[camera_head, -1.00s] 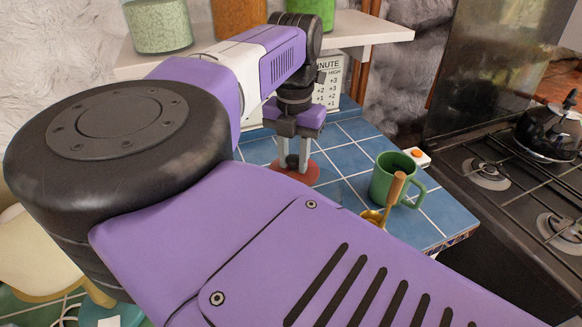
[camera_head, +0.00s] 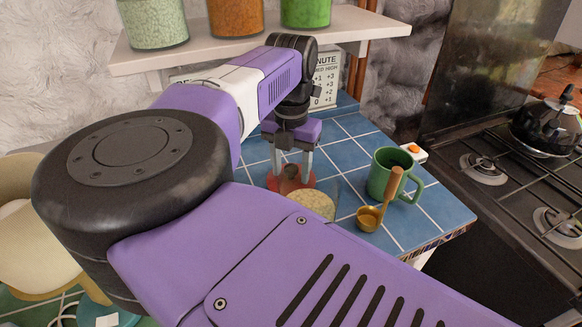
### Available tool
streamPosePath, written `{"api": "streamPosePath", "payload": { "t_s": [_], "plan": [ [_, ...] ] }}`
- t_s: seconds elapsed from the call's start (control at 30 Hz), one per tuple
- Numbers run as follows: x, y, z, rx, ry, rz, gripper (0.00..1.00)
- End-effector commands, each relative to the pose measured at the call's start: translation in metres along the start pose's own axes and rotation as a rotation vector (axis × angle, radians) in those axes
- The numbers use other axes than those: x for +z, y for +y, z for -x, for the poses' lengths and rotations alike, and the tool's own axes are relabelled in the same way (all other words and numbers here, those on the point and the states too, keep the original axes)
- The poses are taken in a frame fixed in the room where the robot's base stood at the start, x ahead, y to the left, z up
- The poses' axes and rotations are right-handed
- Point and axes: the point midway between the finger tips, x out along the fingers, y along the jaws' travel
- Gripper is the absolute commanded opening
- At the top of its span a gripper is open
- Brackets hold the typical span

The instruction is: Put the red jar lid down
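The red jar lid (camera_head: 290,182) lies on the blue tiled counter (camera_head: 352,124), below my gripper. A small raised part seems to show at its middle. My gripper (camera_head: 291,172) points down over the lid, with its two fingers spread apart on either side of that middle part. The fingers look clear of it, and the tips are low, near the lid's top. My arm hides part of the counter in front.
A round speckled tan disc (camera_head: 312,203) lies just in front of the lid, partly behind my arm. A green mug (camera_head: 389,176) and a brass scoop with a wooden handle (camera_head: 370,217) stand to the right. A shelf with jars (camera_head: 236,17) hangs behind; a stove (camera_head: 500,185) is right.

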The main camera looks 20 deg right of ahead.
Motion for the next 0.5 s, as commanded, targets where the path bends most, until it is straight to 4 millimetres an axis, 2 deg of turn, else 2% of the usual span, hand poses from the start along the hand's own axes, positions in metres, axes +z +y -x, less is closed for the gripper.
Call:
{"api": "streamPosePath", "payload": {
  "t_s": [0.23,0.5],
  "plan": [
    [0.000,0.001,0.013,0.001,0.000,0.000,0.51],
    [0.000,0.001,0.066,0.004,-0.002,0.001,0.51]
  ]
}}
